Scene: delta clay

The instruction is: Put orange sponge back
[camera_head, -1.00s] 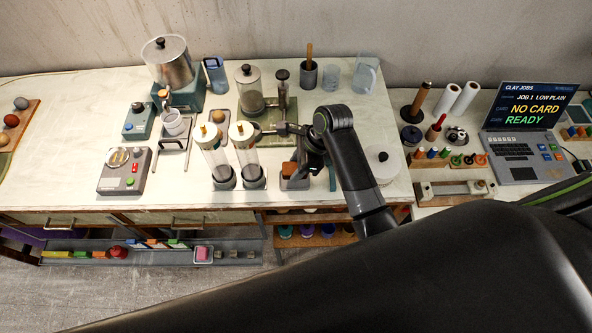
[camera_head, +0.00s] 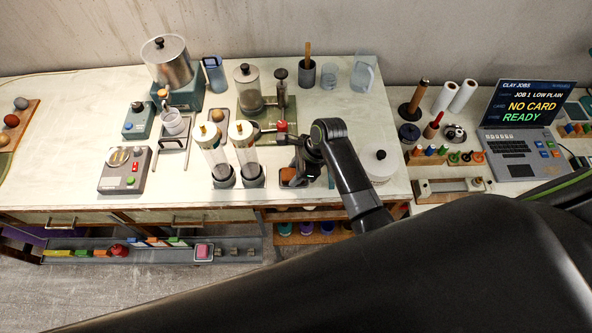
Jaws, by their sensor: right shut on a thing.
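The orange sponge (camera_head: 288,173) shows as a small orange patch at a small dark holder (camera_head: 291,184) near the front edge of the bench. My right gripper (camera_head: 293,168) is at the sponge, pointing down, and is shut on it. The gripper hides part of the sponge, and I cannot tell whether the sponge touches the holder's floor. My left gripper is not in view.
Two clear cylinders with pale caps (camera_head: 241,132) stand just left of the gripper. A press with a red knob (camera_head: 282,126) is behind it. A white lidded tub (camera_head: 379,165) is to the right. A shelf (camera_head: 145,255) with coloured pieces hangs below the bench front.

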